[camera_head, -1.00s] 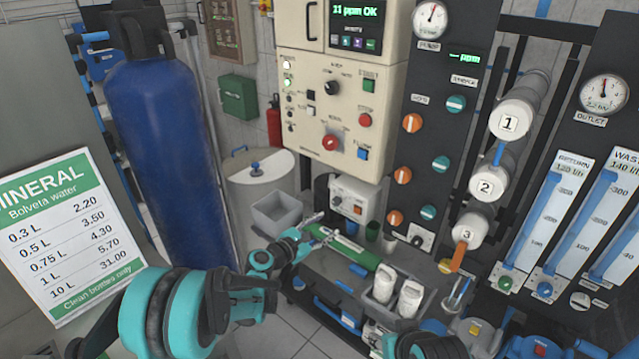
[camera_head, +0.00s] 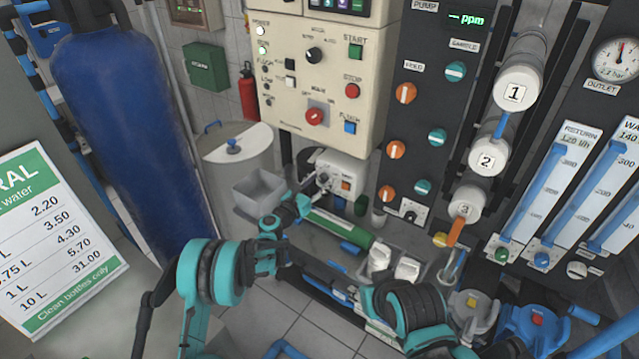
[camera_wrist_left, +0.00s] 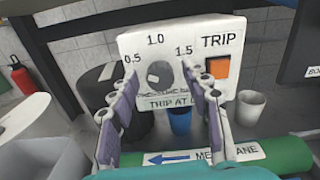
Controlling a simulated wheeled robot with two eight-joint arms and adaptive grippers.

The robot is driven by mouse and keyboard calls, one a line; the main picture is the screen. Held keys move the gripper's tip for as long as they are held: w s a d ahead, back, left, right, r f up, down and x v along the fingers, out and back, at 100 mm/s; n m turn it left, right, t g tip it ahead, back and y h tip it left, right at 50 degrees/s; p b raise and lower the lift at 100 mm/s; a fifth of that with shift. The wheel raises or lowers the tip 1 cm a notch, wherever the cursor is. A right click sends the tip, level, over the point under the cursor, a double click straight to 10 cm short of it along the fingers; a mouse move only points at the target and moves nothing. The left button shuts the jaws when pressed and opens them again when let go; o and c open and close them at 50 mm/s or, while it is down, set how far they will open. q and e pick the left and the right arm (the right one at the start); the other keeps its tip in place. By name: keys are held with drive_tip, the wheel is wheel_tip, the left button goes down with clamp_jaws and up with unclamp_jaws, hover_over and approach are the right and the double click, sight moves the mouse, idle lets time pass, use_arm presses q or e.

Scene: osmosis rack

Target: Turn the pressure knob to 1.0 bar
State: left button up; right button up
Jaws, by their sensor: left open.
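The pressure knob (camera_wrist_left: 160,75) is a round grey dial on a white box (camera_head: 343,165). The same box in the left wrist view (camera_wrist_left: 221,34) bears the marks 0.5, 1.0 and 1.5 around the knob. I cannot surely read where the knob points. My left gripper (camera_head: 321,184) is in front of the box. In the left wrist view my left gripper (camera_wrist_left: 165,84) is open, with one finger on each side of the knob in the picture. No contact with the knob is clear.
An orange TRIP button (camera_wrist_left: 219,68) sits right of the knob. A green membrane tube (camera_wrist_left: 285,155) lies below the box. A grey bin (camera_head: 258,190) stands left of my left gripper. A blue cup (camera_wrist_left: 180,121) and a white cup (camera_wrist_left: 250,107) stand near the box.

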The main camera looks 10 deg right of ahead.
use_arm(q)
drive_tip(key=shift+w, duration=0.1)
drive_tip(key=shift+d, duration=0.1)
clamp_jaws()
drive_tip(key=shift+m, duration=0.4)
drive_tip(key=shift+m+b, duration=0.7)
drive_tip(key=shift+m, duration=0.3)
drive_tip(key=m+b, duration=0.1)
drive_tip(key=m, duration=0.1)
drive_tip(key=shift+m, duration=0.4)
drive_tip(key=m+b, duration=0.1)
drive_tip(key=m, duration=0.2)
drive_tip(key=shift+m, duration=1.5)
drive_tip(key=shift+m+b, duration=0.3)
